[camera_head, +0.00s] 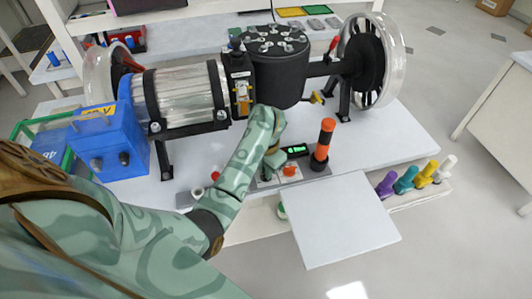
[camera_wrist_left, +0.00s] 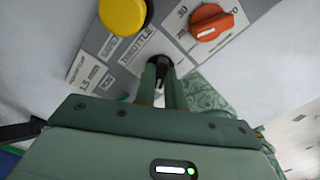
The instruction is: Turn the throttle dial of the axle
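In the left wrist view, a small dark dial (camera_wrist_left: 160,61) stands on the grey control panel (camera_wrist_left: 95,42) next to a white label reading THROTTLE. The two green fingers of my left gripper (camera_wrist_left: 163,72) are close together on this dial, one on either side, and hide much of it. In the head view my left gripper (camera_head: 268,171) reaches down to the panel on the bench in front of the axle rig (camera_head: 185,95). The dial is hidden there behind the hand. My right gripper is in neither view.
An orange dial (camera_wrist_left: 212,24) and a yellow button (camera_wrist_left: 122,14) flank the throttle dial. A black and orange post (camera_head: 324,142) stands right of the hand. A blue box (camera_head: 108,145) is at left. A bare grey board (camera_head: 342,222) lies in front.

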